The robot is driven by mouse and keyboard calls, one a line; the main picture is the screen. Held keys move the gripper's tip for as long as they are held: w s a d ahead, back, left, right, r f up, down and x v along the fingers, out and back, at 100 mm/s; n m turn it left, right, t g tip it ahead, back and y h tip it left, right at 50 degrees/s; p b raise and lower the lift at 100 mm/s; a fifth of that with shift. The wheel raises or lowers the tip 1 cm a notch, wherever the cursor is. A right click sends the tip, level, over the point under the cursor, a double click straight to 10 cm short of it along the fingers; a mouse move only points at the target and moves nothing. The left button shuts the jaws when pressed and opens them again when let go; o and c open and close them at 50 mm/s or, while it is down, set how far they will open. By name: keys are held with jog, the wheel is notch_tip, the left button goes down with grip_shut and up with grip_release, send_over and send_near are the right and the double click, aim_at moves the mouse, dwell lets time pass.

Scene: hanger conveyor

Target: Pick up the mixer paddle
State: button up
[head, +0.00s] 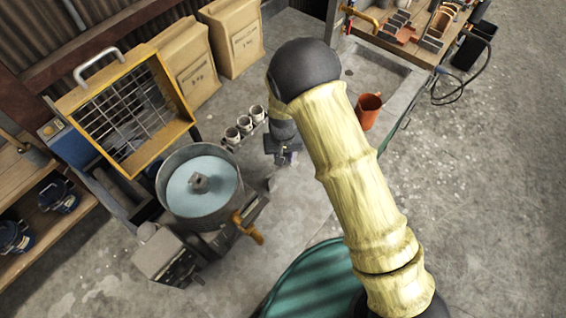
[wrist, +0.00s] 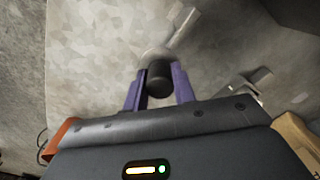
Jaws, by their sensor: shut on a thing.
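My gripper (wrist: 160,88) shows in the wrist view with its two purple fingers shut on a dark round grip, which I take to be the mixer paddle (wrist: 160,77). Pale grey metal parts extend beyond the grip, over a mottled grey surface. In the head view my gripper (head: 285,156) is low over the grey surface, right of the small white cups. There the paddle is too small and too covered by the gripper and arm to make out.
A round metal tub (head: 172,207) of pale blue liquid stands left of my gripper. White cups (head: 232,134) sit between them. An orange jug (head: 369,110) stands to the right, beyond my arm. A yellow-framed grid (head: 165,88) and paper sacks (head: 238,42) are behind.

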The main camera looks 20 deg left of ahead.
notch_tip(320, 180, up, 10)
jog(key=b, duration=0.3)
jog(key=shift+b, duration=0.3)
dwell(0.5)
